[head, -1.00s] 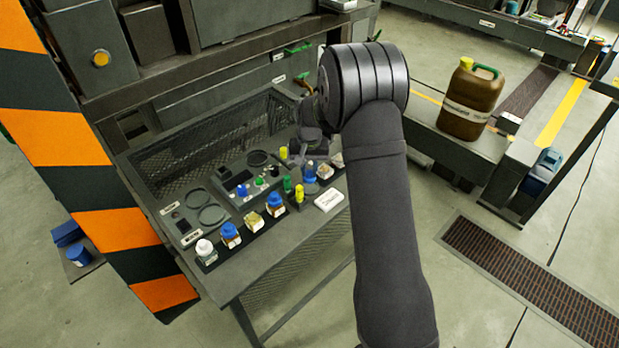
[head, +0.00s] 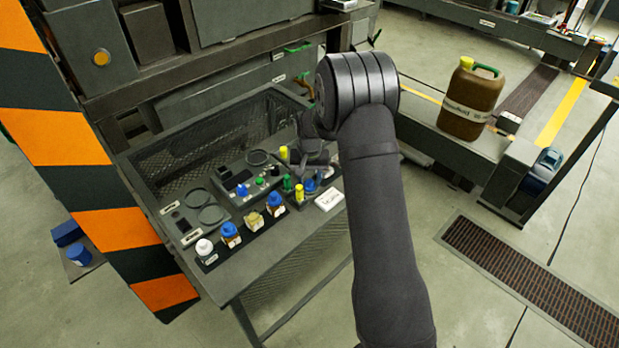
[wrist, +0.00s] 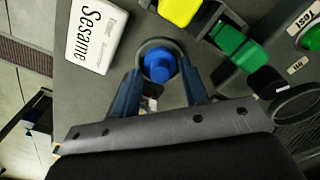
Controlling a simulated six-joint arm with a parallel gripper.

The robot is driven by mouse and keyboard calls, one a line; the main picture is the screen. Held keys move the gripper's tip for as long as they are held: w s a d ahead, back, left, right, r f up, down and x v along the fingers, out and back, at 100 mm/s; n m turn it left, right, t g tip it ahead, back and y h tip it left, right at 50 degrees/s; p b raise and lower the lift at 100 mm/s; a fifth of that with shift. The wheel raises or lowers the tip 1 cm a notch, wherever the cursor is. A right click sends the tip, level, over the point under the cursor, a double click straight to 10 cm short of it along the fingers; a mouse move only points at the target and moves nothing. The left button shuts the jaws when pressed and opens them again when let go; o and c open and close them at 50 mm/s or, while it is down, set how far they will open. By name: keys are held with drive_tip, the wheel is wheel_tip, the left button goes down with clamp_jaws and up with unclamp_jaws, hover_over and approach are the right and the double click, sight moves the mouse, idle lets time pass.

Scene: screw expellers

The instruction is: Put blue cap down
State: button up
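The blue cap (wrist: 159,64) sits over a round grey ring or dish on the dark tabletop in the wrist view. In the head view the blue cap (head: 309,186) shows low under my gripper (head: 312,168), partly hidden by it. In the wrist view my gripper (wrist: 160,78) has one finger on each side of the cap, with a narrow gap at both sides, so it looks open around the cap. Whether the cap rests fully on the dish is hard to tell.
A white Sesame label block (wrist: 95,38) lies left of the cap in the wrist view. Yellow (wrist: 178,10) and green (wrist: 238,47) pieces stand close on the right. Several capped bottles (head: 252,222) line the table's front edge. A brown canister (head: 468,98) stands at right.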

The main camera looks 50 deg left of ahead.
sight(309, 181)
wheel_tip(309, 181, up, 12)
drive_tip(key=shift+r, duration=0.15)
idle(0.4)
wheel_tip(309, 181, down, 12)
drive_tip(key=shift+f, duration=0.15)
wheel_tip(309, 181, up, 2)
drive_tip(key=shift+r, duration=1.05)
